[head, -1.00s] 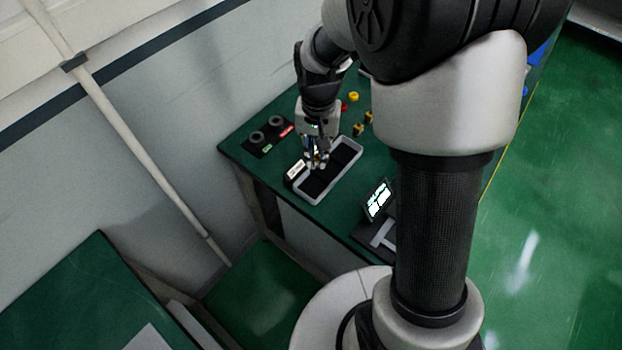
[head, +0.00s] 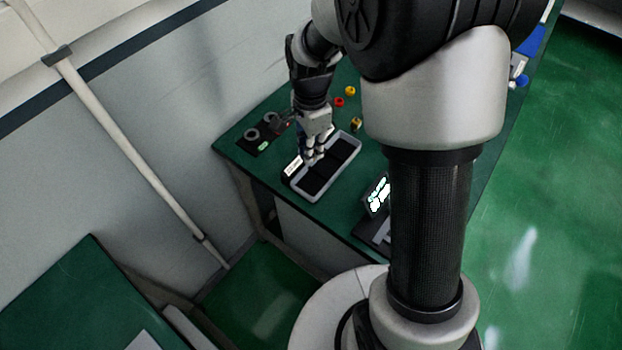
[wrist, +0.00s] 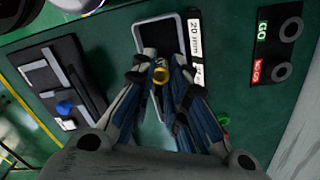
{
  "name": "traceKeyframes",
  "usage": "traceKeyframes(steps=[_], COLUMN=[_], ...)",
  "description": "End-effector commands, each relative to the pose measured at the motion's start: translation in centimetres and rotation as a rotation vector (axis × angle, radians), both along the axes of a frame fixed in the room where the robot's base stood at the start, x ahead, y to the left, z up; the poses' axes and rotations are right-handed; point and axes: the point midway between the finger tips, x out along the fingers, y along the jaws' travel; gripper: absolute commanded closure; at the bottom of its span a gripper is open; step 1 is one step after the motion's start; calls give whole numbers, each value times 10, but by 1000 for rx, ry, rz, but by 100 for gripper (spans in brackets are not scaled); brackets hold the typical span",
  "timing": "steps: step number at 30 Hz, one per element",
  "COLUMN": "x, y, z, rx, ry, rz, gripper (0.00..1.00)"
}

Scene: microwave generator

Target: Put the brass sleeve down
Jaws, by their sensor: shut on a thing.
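The brass sleeve (wrist: 161,75) is a small gold ring between my fingertips in the wrist view. My gripper (wrist: 160,80) is shut on it. A light-rimmed tray with a dark inside (wrist: 140,28) lies below the sleeve, with a "20 mm" label at its side. In the head view my gripper (head: 312,159) is over the left part of this tray (head: 355,143). The sleeve is too small to make out there. I cannot tell how high it is above the tray floor.
A black GO/NO-GO plate with two grey rings (head: 262,134) lies left of the tray. A lit screen (head: 379,194) stands at the front right. A brass part (head: 356,124) and yellow and red pieces (head: 350,90) lie behind. A black fixture (wrist: 65,80) is in the wrist view.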

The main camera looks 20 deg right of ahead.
Motion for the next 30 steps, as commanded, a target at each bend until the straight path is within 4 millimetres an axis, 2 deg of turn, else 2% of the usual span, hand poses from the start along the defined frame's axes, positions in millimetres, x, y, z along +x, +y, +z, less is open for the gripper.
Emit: traceKeyframes(steps=[1,3,6,9,16,22,30], x=[-1,-1,-1,0,0,-1,0], y=[0,0,0,0,0,0,0], z=[-19,-37,-57,-70,-85,-116,-117], rx=[0,0,0,0,0,0,0], ry=[4,5,4,1,1,1,-1], rz=[0,1,1,1,2,2,2], gripper=[100,100,100,100,100,100,100])
